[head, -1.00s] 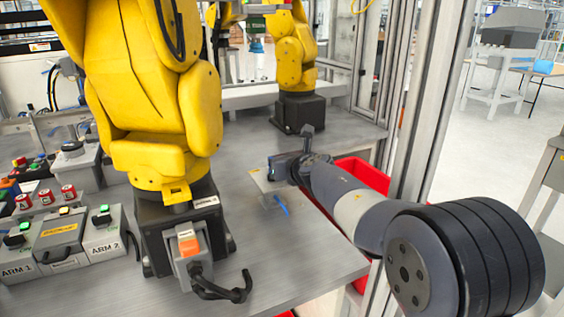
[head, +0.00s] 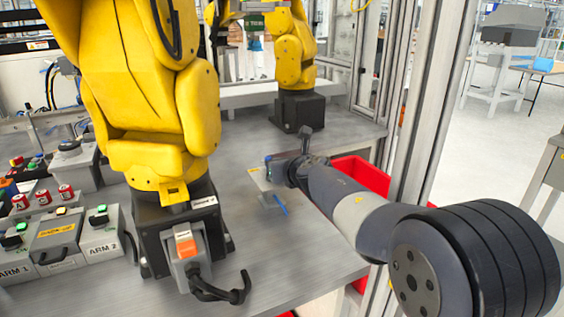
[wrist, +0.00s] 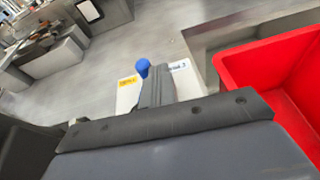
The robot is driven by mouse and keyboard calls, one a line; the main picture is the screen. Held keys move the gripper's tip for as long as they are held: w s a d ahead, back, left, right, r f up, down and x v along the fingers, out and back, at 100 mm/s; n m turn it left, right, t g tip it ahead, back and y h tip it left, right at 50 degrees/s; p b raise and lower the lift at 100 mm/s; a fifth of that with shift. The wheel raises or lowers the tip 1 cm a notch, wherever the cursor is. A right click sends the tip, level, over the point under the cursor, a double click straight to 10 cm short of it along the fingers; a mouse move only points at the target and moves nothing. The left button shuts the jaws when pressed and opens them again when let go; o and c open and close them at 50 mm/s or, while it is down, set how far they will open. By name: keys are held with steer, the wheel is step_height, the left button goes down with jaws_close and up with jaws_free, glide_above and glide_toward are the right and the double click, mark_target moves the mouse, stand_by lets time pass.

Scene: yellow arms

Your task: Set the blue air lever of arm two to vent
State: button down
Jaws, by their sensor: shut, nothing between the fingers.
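In the wrist view, the air lever's round blue knob (wrist: 142,68) stands just past my gripper (wrist: 158,84). It is over a pale plate (wrist: 126,100) with a yellow label on the left and a white label on the right. The label text is mostly unreadable. My gripper is shut and empty, its fingers close beside the knob; contact cannot be told. In the head view, my gripper (head: 290,170) is at the right side of the small plate (head: 257,178). The lever's setting is unclear.
A red bin (head: 362,175) stands right of my gripper, also large in the wrist view (wrist: 240,65). A big yellow robot arm (head: 150,110) stands left, another (head: 290,55) behind. Control boxes (head: 62,235) sit far left. A metal post (head: 425,120) is at the right.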

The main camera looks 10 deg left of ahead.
steer(key=shift+s+a+r, duration=0.1)
steer(key=shift+s+a, duration=0.15)
steer(key=shift+s, duration=0.2)
steer(key=shift+s+d+r, duration=0.2)
steer(key=shift+s+d, duration=0.2)
steer(key=v, duration=0.9)
steer(key=shift+s, duration=0.35)
